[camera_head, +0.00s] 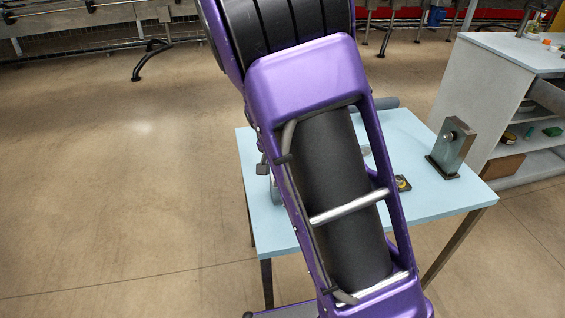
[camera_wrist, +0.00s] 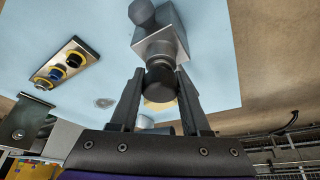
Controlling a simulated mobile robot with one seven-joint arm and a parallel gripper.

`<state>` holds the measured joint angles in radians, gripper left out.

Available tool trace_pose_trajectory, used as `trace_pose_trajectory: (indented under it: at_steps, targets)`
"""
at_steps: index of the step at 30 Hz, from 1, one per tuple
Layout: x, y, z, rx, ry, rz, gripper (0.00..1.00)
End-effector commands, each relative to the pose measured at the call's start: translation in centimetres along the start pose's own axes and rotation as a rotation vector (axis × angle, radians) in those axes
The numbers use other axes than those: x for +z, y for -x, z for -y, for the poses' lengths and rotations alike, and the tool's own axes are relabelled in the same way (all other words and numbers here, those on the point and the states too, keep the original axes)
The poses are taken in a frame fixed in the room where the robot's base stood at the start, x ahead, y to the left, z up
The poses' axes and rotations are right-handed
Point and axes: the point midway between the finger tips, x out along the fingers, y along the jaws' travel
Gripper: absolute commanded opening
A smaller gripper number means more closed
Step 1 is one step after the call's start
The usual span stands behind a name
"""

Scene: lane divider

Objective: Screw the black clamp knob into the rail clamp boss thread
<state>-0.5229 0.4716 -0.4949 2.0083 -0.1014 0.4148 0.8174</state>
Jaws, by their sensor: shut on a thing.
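In the wrist view my gripper (camera_wrist: 160,90) is shut on the black clamp knob (camera_wrist: 160,84), a short dark cylinder between the two fingertips. Directly beyond the knob is a grey block (camera_wrist: 163,38), which looks like the rail clamp boss. A dark rounded part (camera_wrist: 141,12) sticks out from the block's far side. In the head view my purple arm covers the gripper, the knob and most of the clamp.
A plate with yellow-ringed buttons (camera_wrist: 66,65) lies left in the wrist view. A grey shelf unit (camera_head: 500,55) stands behind right.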

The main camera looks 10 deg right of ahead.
Motion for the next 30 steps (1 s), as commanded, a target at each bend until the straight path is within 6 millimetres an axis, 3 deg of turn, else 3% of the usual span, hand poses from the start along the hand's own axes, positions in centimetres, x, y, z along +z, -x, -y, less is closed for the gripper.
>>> trace_pose_trajectory:
  at_steps: [25, 30]
  targets:
    - [0.15, 0.00, -0.11, 0.083, -0.193, 0.003, 0.15]
    - [0.11, 0.11, -0.15, 0.132, -0.304, 0.002, 0.15]
